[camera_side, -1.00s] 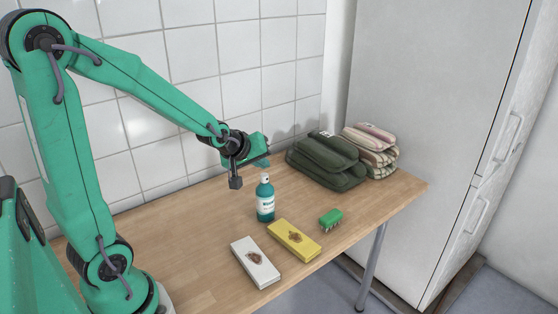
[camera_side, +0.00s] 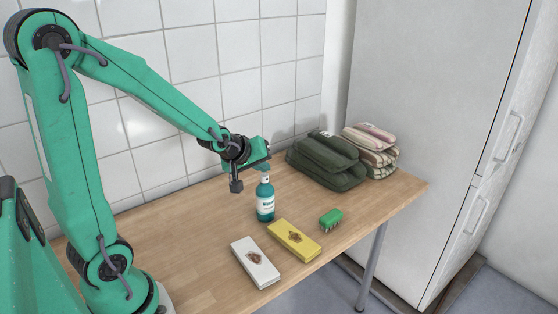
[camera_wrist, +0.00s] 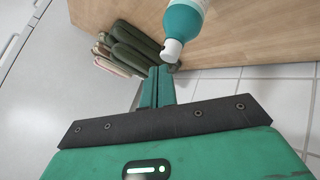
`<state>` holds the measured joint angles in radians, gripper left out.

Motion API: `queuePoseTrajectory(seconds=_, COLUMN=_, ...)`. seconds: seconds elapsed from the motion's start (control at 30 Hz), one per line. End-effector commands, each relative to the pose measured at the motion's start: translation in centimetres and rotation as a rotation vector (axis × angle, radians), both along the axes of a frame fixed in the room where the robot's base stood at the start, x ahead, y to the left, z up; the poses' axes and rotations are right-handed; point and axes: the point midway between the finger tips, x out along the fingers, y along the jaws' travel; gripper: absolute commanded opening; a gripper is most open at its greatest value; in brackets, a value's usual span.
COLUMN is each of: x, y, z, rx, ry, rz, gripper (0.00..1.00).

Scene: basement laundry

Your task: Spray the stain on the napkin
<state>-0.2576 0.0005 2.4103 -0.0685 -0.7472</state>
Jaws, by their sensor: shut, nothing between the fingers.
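A teal spray bottle (camera_side: 265,203) with a white label stands upright on the table. A white folded napkin (camera_side: 256,262) and a yellow folded napkin (camera_side: 294,240) lie in front of it, each with a brown stain on top. My gripper (camera_side: 264,163) is at the top of the bottle, its fingers overlapping the bottle's head in the side view. In the wrist view, my gripper (camera_wrist: 158,72) has its two fingers together, with the bottle (camera_wrist: 184,20) and its white neck just beyond the tips. Whether the fingers touch the bottle is unclear.
A green brush (camera_side: 331,219) lies right of the yellow napkin. Dark green folded cloths (camera_side: 328,162) and striped folded cloths (camera_side: 371,152) are stacked at the back right. The tiled wall (camera_side: 235,89) runs behind the wooden table (camera_side: 178,231), whose left part is clear.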

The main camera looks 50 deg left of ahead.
Motion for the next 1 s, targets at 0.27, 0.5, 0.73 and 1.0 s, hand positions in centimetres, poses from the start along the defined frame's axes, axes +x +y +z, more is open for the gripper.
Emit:
queuePoseTrajectory(seconds=0.27, x=-0.01, y=0.0, z=-0.27, rx=0.0, ry=0.001, rz=0.0, gripper=0.0)
queuePoseTrajectory(seconds=0.5, x=-0.01, y=0.0, z=-0.47, rx=0.0, ry=0.001, rz=0.0, gripper=0.0)
queuePoseTrajectory(seconds=0.73, x=0.0, y=0.0, z=-0.65, rx=0.0, ry=0.0, rz=0.0, gripper=0.0)
queuePoseTrajectory(seconds=1.0, x=-0.02, y=-0.01, z=-0.91, rx=0.0, ry=0.001, rz=0.0, gripper=0.0)
